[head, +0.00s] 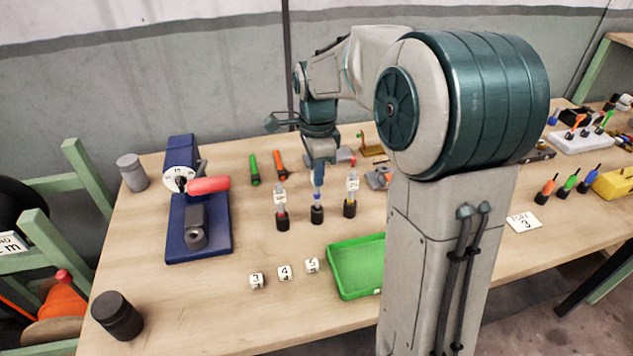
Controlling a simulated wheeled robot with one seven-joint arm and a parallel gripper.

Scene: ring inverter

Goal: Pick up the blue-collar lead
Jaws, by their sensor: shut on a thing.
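The blue-collar lead (317,196) stands upright in the middle of the bench, its lower end at a small black holder (317,215). My gripper (318,180) points straight down and is shut on the top of this lead. Whether the lead's lower end is still inside the holder or just above it is too small to tell. On each side stands a similar black holder with a white-tagged lead, one at left (281,205) with a reddish collar and one at right (351,193).
A green tray (350,280) and several numbered white cubes (284,273) lie in front. A blue press-like device (197,215) with a red handle stands at left. Green (254,169) and orange (280,165) tools lie behind. My arm and column hide part of the bench.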

